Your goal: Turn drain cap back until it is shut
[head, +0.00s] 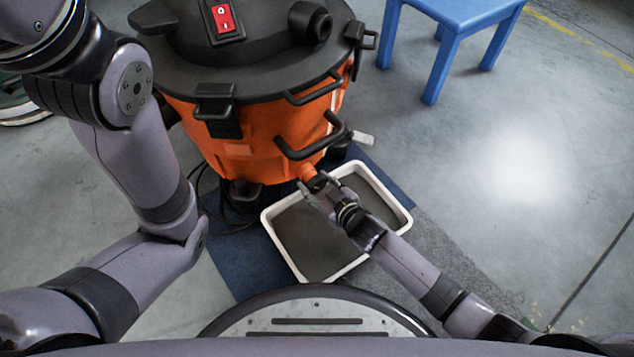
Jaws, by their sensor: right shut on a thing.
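An orange shop vacuum (248,136) with a black lid stands in front of me. Low on its front is a short orange drain spout (306,173). My right gripper (318,187) is at the end of this spout, shut on the drain cap. The fingers hide most of the cap, so I cannot tell how far it is turned. A white tray (292,262) with dark grey contents lies under the spout. My left arm comes in from the left, bent upward. Its gripper is outside the picture.
A blue mat (226,262) lies under the vacuum and tray. A black handle (313,147) juts from the vacuum just above my right gripper. A blue stool (452,28) stands at the back right. The grey floor (500,190) to the right is clear.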

